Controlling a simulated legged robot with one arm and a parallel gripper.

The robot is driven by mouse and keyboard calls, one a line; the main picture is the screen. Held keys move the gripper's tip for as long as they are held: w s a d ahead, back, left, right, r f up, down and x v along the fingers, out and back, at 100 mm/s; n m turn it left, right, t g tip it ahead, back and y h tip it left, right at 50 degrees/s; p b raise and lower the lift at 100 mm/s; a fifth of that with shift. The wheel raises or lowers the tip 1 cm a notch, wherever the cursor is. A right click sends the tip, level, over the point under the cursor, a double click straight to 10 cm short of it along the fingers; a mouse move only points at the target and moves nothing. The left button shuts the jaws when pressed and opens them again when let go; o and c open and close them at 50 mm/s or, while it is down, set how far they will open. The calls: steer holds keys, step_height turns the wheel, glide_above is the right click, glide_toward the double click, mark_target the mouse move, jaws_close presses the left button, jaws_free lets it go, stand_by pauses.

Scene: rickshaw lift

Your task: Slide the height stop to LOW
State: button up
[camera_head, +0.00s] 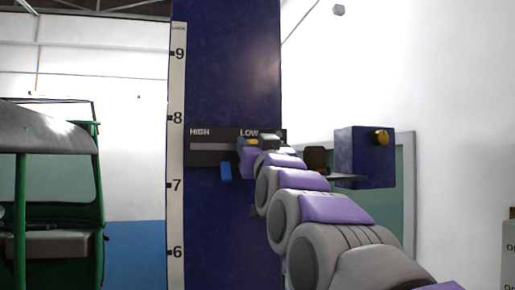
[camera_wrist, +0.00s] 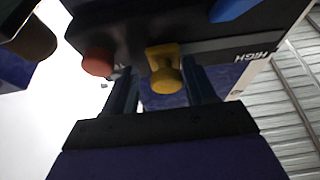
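The height stop is a yellow knob (camera_wrist: 165,77) on a dark panel (camera_head: 211,158) fixed to the blue column. In the head view the yellow part (camera_head: 250,142) shows just under the LOW label (camera_head: 249,132), at the right of the slot (camera_head: 214,147). The HIGH label (camera_head: 200,132) is at the left end. In the wrist view my gripper (camera_wrist: 161,70) has one finger on each side of the knob, with gaps visible, so it is open around it. Whether a finger touches the knob is unclear. My arm partly hides the panel's right side in the head view.
A red button (camera_wrist: 97,62) is beside the knob in the wrist view. A blue tab (camera_head: 226,171) hangs below the panel. A blue box (camera_head: 364,157) with a yellow knob stands right of the column. A green rickshaw (camera_head: 50,200) is at the left.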

steer(key=shift+a, duration=0.25)
steer(key=shift+s+f, duration=0.25)
steer(key=shift+s, duration=0.05)
steer(key=b+v, duration=0.3)
steer(key=v, duration=1.4)
steer(key=shift+w+d+r, duration=0.1)
steer(key=shift+d+r, duration=0.05)
